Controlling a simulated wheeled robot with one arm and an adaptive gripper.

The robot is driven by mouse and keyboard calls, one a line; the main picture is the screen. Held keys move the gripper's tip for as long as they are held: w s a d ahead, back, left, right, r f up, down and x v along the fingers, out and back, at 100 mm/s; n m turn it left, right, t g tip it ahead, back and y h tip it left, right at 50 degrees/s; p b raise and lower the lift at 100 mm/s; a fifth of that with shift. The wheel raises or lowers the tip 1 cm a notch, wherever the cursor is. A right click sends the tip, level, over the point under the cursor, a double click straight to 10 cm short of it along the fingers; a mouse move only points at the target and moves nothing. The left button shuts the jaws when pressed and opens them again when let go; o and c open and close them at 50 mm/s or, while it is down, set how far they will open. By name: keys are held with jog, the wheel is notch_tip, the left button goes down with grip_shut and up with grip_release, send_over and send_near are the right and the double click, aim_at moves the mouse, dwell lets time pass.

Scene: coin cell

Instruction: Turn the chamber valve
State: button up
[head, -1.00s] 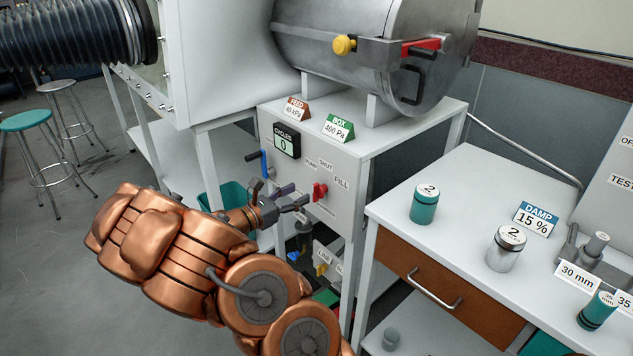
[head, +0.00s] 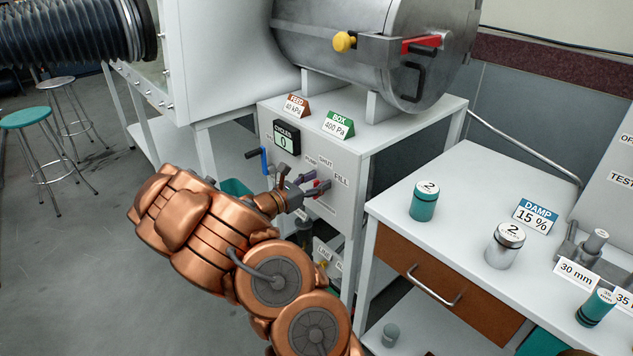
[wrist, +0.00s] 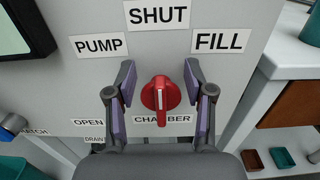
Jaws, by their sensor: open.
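The chamber valve is a red knob (wrist: 161,94) on the white panel (wrist: 75,18), seen in the wrist view below the labels PUMP (wrist: 98,46), SHUT (wrist: 157,14) and FILL (wrist: 222,40). A CHAMBER label (wrist: 163,119) is just below it. The white mark on the knob runs up and down. My gripper (wrist: 160,82) is open, with one finger on each side of the knob. A gap shows between the knob and each finger. In the head view my gripper (head: 310,187) is at the panel and largely covers the knob.
The grey drum chamber (head: 345,70) lies above. A white bench (head: 465,210) with canisters stands to the right. Open floor lies at the left.

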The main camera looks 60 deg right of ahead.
grip_shut()
dwell(0.4)
